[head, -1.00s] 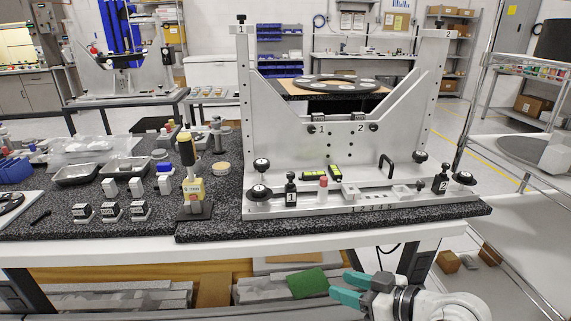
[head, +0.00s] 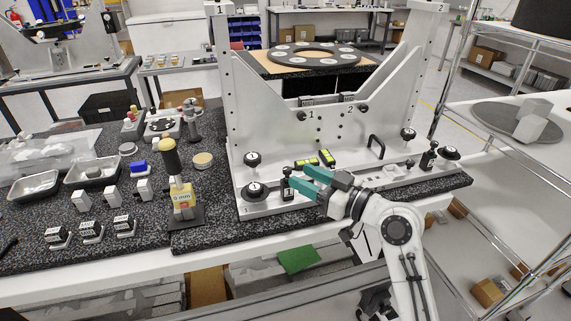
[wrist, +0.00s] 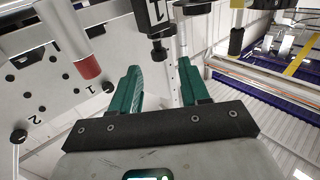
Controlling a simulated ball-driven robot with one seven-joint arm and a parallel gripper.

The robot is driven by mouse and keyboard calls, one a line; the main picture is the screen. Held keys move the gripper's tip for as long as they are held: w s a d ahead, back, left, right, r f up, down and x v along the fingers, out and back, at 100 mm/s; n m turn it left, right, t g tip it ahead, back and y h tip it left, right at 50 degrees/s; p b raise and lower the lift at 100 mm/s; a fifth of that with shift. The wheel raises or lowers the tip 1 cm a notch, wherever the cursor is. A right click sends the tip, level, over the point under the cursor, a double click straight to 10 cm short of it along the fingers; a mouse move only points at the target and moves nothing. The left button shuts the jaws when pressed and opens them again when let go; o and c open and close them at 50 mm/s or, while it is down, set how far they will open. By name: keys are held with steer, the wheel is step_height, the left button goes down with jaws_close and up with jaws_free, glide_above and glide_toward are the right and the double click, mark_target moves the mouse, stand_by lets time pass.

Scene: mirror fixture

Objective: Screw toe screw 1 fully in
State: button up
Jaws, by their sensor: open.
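The mirror fixture (head: 335,140) stands on a dark granite slab.
A red-tipped cylinder (wrist: 86,62) is left of the fingers in the wrist view. Yellow-black levels (head: 320,159) and a black handle (head: 376,146) are on the fixture. A yellow 0 mm gauge stand (head: 182,196) stands to the left. A wire shelf (head: 480,110) is at right.

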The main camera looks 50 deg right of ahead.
mark_target(291, 171)
steer(key=shift+w+a+p, duration=0.15)
steer(key=shift+w+p, duration=0.35)
steer(key=shift+w, duration=2.3)
jaws_close()
